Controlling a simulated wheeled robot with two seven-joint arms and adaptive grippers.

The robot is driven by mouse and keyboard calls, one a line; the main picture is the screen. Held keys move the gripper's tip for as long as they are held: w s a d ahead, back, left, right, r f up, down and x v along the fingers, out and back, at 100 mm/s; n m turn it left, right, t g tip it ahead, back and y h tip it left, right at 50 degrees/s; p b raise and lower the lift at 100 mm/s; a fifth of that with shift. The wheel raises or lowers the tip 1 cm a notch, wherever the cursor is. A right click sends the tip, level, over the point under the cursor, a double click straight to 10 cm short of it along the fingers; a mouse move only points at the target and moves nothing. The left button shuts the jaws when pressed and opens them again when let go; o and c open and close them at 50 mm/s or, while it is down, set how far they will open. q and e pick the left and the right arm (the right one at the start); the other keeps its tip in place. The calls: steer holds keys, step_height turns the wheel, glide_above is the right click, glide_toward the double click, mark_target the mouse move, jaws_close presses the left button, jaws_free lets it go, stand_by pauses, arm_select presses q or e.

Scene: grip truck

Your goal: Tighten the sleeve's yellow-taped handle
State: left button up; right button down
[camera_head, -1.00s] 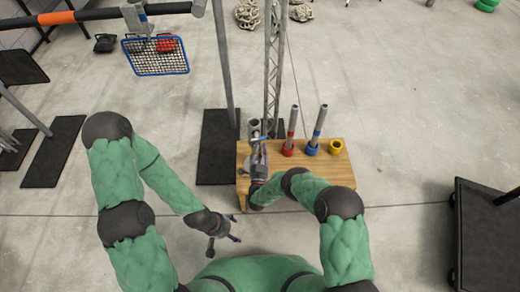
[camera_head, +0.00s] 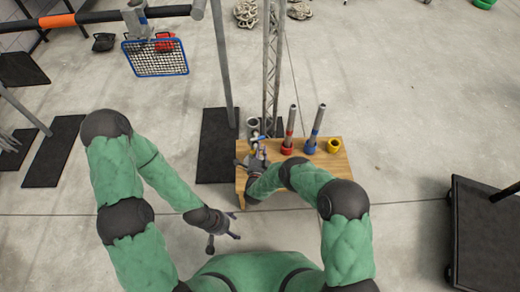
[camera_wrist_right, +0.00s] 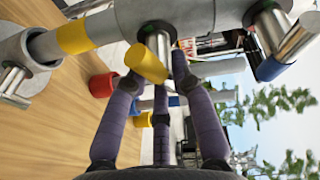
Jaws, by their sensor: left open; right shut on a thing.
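The grey sleeve (camera_wrist_right: 165,18) crosses the top of the right wrist view. Its yellow-taped handle (camera_wrist_right: 147,62) sticks out below it, at the tips of my right gripper (camera_wrist_right: 160,78). The purple fingers are closed around this handle, though the exact contact is partly hidden. A blue-taped handle (camera_wrist_right: 270,68) is at the sleeve's right. In the head view my right gripper (camera_head: 254,157) is at the left end of the wooden table, by the upright stand, and covers most of the sleeve. My left gripper (camera_head: 224,233) is open and empty above the floor.
The wooden table (camera_head: 330,180) also holds a red-based post (camera_head: 288,142), a blue-based post (camera_head: 314,135) and a yellow ring (camera_head: 334,145). A metal truss (camera_head: 272,70) rises behind it. A black cart (camera_head: 485,235) stands at the right. Open floor lies between.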

steer(key=shift+w+d+m, duration=0.15)
steer(key=shift+d+m, duration=0.1)
steer(key=shift+m, duration=0.15)
steer(key=c, duration=1.1)
jaws_free()
steer(key=shift+a, duration=0.1)
steer(key=shift+s, duration=0.25)
steer(key=s, duration=0.3)
steer(key=s+a, duration=0.1)
steer(key=s, duration=0.3)
steer(key=s+a+r, duration=0.1)
steer(key=s, duration=0.3)
steer(key=shift+s, duration=0.2)
steer(key=shift+d, duration=0.1)
